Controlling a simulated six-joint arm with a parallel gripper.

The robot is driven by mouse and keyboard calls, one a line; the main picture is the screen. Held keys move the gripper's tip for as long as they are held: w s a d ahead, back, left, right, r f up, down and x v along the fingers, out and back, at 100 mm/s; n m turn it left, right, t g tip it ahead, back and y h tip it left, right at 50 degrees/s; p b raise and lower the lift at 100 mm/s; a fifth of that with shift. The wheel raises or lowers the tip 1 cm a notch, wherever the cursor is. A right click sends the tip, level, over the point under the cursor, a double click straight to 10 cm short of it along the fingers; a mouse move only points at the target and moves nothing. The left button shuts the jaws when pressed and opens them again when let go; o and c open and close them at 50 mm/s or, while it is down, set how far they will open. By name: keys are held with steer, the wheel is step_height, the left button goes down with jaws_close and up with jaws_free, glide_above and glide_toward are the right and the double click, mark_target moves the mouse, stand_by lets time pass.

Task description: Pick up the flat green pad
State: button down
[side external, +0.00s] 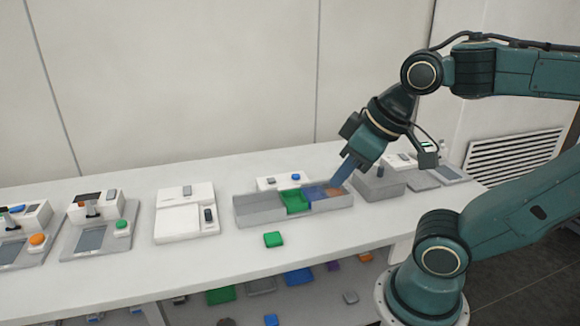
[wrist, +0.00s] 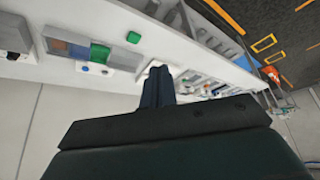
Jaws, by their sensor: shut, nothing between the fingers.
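A small flat green pad (side external: 273,239) lies on the white bench top, in front of the grey divided tray (side external: 258,211). In the wrist view the pad (wrist: 133,37) is near the top, beyond the fingers and left of them. My gripper (side external: 338,182) is shut and empty, and in the side view its fingertips appear over the right end of the tray, behind and right of the pad and apart from it. In the wrist view my gripper (wrist: 158,72) shows its dark fingers together.
The tray has green (side external: 294,201), blue and orange-brown sections. A white box with a blue button (side external: 296,177) stands behind it. A grey box (side external: 380,187) stands right; a white device (side external: 186,214) stands left. The bench around the pad is clear. A lower shelf holds coloured items.

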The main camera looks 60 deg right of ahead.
steer(key=c, duration=0.7)
jaws_free()
steer(key=w+d+f+n+g, duration=0.2)
steer(key=w, duration=0.4)
steer(key=w+d+f+n+g, duration=0.1)
steer(key=w+d+f+n, duration=0.15)
steer(key=w, duration=0.45)
steer(key=w+d+f+n+g, duration=0.1)
steer(key=w+d+f, duration=0.1)
steer(key=f, duration=0.2)
steer(key=w+d+f+n, duration=0.2)
steer(key=w+f, duration=0.1)
steer(key=f, duration=0.1)
steer(key=w+d+f+n+g, duration=0.1)
steer(key=w+d+f, duration=0.2)
steer(key=f, duration=0.1)
steer(key=shift+f+g, duration=0.3)
steer(key=shift+f, duration=0.1)
steer(key=shift+f, duration=0.1)
